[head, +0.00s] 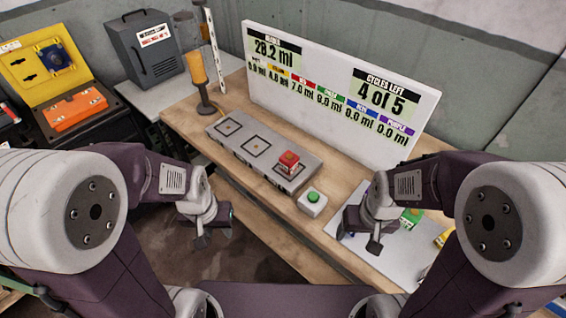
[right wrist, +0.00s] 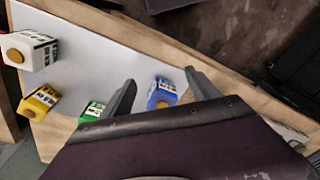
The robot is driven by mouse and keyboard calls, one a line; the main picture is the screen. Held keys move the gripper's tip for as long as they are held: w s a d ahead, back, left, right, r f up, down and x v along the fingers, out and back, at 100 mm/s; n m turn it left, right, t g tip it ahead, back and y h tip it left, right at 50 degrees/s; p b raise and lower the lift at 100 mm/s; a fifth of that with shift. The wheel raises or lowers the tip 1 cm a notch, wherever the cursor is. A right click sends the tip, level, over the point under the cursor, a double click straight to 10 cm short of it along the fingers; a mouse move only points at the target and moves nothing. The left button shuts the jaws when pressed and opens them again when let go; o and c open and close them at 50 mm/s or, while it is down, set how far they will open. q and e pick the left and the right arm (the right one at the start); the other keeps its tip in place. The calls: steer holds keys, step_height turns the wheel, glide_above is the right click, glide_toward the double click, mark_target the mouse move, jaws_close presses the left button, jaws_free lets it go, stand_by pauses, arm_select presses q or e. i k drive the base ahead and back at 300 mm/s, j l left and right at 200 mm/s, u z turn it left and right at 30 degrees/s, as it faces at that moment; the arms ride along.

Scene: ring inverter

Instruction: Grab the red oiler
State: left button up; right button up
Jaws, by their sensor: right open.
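The red oiler (head: 288,161) is a small red-topped cube. It stands on the right-hand square of a grey three-square plate (head: 226,146) on the wooden bench. My left gripper (head: 201,241) hangs over the floor in front of the bench, left of and apart from the red oiler; its jaw gap is not clear. My right gripper (head: 374,246) is open and empty above the right part of the bench, apart from the red oiler. In the right wrist view, a blue oiler (right wrist: 161,92) shows between its fingers (right wrist: 160,78), below them.
A green button box (head: 312,201) stands right of the plate. White (right wrist: 32,52), yellow (right wrist: 40,102) and green (right wrist: 92,113) oilers are on the light mat (right wrist: 100,55). A sign board (head: 330,95) stands behind; a lamp post (head: 201,85) is at the bench's far left.

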mark_target(289, 162)
steer(key=j+z, duration=0.2)
steer(key=j, duration=0.55)
steer(key=j+z, duration=0.2)
steer(key=j, duration=0.55)
steer(key=j+z, duration=0.2)
steer(key=j, duration=0.5)
steer(key=k+j+z, duration=0.2)
steer(key=j, duration=0.55)
steer(key=i, duration=0.5)
steer(key=z, duration=0.05)
